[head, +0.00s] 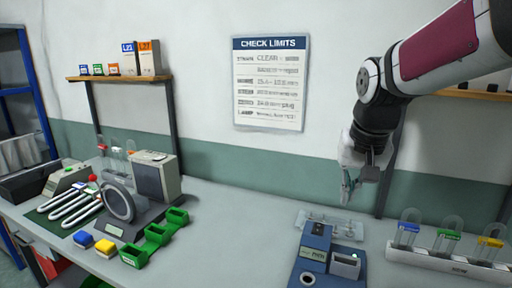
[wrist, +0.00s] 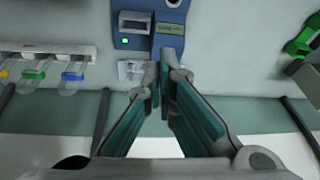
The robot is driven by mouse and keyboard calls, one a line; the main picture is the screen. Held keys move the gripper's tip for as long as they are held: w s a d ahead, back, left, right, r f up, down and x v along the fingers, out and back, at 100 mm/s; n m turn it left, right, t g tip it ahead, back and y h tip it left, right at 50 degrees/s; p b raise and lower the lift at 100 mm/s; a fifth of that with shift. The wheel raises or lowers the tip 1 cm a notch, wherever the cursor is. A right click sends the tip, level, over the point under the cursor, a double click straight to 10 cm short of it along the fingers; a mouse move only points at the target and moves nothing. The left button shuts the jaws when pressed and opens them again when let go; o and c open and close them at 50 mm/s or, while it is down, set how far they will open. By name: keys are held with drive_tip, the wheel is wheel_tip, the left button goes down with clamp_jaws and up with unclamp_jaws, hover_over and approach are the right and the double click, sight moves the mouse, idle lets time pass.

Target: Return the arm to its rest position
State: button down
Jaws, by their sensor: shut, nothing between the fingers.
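My gripper (head: 348,186) hangs from my arm at the right of the head view, above the bench and behind a blue device (head: 322,262). Its fingers point down and hold nothing. In the wrist view my gripper's fingertips (wrist: 165,72) come together, with the blue device (wrist: 150,22) beyond them. The gripper is apart from the device and the bench.
A white rack (head: 455,265) with blue, green and yellow capped tubes stands at the right. Green trays (head: 155,240), a round ring-shaped instrument (head: 118,203) and several glass tubes stand at the left. A wall shelf (head: 120,78) holds boxes. The bench middle (head: 240,225) is clear.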

drive_tip(key=s+n+t, duration=0.1)
drive_tip(key=s+n, duration=0.2)
drive_tip(key=s, duration=1.9)
drive_tip(key=shift+a+f+t, duration=0.15)
drive_tip(key=shift+f+t, duration=0.15)
